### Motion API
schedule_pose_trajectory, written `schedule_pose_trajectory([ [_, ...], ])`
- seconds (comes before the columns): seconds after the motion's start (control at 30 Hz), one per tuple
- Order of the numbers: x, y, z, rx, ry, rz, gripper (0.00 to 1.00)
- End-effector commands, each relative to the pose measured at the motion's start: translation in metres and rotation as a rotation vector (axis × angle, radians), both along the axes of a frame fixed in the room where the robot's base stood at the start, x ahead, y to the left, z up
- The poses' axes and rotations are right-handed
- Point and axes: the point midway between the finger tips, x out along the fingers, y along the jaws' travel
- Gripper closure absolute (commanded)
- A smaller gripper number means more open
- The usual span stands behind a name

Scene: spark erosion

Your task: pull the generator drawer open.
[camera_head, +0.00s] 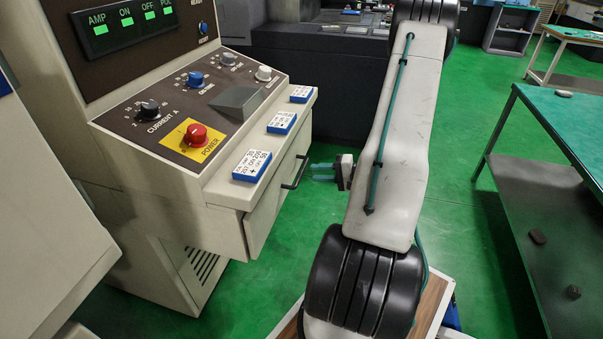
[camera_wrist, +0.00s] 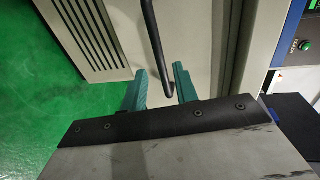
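The generator drawer (camera_head: 266,212) is a beige front under the sloping control console, with a black bar handle (camera_head: 297,172). No clear gap shows around the drawer front. My gripper (camera_head: 313,171) is just right of the handle in the head view, its teal fingers pointing at the drawer. In the wrist view the fingers (camera_wrist: 160,72) are spread apart and empty. The lower end of the handle (camera_wrist: 153,42) shows between and beyond the fingertips there, with the drawer front (camera_wrist: 195,35) behind it. The fingers do not appear to touch the handle.
The console carries a red power knob (camera_head: 196,134) and several blue-and-white blocks, one at the front (camera_head: 252,166). A green-topped table (camera_head: 560,130) stands to the right. A vented panel (camera_wrist: 85,35) lies beside the drawer.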

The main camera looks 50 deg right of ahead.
Motion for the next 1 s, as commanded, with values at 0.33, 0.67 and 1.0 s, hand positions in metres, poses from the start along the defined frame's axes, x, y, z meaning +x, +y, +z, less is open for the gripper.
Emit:
schedule_pose_trajectory([
  [0.33,0.048,0.021,-0.011,0.002,0.002,0.004,0.7],
  [0.67,0.058,0.025,-0.013,0.003,0.002,0.002,0.7],
  [1.0,0.057,0.025,-0.013,0.003,0.002,0.003,1.0],
])
